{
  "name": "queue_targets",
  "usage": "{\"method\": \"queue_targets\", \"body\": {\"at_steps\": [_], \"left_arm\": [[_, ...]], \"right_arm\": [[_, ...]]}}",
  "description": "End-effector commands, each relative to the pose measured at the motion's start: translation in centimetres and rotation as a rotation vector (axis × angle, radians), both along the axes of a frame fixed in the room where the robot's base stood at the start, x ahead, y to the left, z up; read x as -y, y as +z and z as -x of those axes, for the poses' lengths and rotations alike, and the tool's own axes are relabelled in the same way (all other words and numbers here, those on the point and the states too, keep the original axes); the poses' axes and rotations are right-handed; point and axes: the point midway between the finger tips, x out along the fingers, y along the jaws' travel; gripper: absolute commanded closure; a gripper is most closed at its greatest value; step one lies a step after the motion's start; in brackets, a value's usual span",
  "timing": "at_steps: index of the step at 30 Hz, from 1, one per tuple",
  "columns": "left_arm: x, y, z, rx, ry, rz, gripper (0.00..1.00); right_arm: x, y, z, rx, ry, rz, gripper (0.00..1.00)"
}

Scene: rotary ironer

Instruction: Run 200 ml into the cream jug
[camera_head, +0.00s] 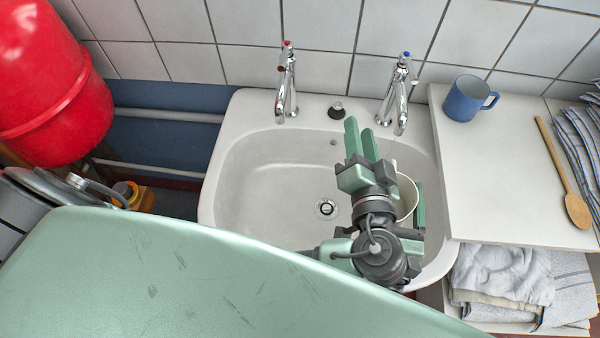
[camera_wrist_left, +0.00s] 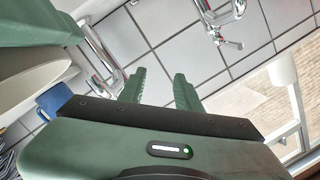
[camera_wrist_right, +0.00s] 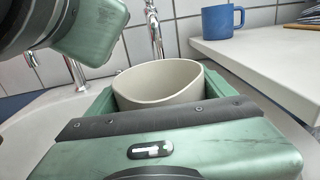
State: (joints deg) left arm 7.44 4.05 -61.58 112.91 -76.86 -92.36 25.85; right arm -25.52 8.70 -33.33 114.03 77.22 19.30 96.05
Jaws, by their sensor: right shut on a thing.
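The cream jug (camera_head: 405,192) is in the basin's right part, partly hidden by my left arm in the head view. In the right wrist view the jug (camera_wrist_right: 158,82) stands roughly upright between the fingers of my right gripper (camera_wrist_right: 155,95), shut on it. The inside bottom of the jug is hidden. The blue-marked tap (camera_head: 400,90) is behind it; I see no clear stream of water. My left gripper (camera_head: 362,140) is open and empty above the basin, its fingers pointing towards the wall between the taps. Its fingers (camera_wrist_left: 160,90) show apart in the left wrist view.
The white sink (camera_head: 260,180) has a red-marked tap (camera_head: 287,85) at left and a dark plug (camera_head: 336,111) on its ledge. A green surface (camera_head: 200,285) fills the front left.

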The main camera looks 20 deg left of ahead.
Motion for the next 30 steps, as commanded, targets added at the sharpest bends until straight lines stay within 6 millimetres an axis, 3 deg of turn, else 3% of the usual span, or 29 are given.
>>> {"method": "queue_targets", "body": {"at_steps": [6, 18, 30], "left_arm": [[-2.9, -2.2, 3.0, -0.050, 0.021, -0.208, 0.66], [-6.7, -4.3, 8.5, -0.091, 0.029, -0.543, 0.66], [-7.5, -4.6, 10.2, -0.095, 0.025, -0.634, 0.66]], "right_arm": [[0.0, 0.1, 0.0, 0.001, 0.000, 0.000, 0.66], [0.0, 0.1, 0.0, 0.001, 0.000, 0.000, 0.66], [0.0, 0.1, 0.0, 0.001, 0.000, 0.000, 0.66]]}}
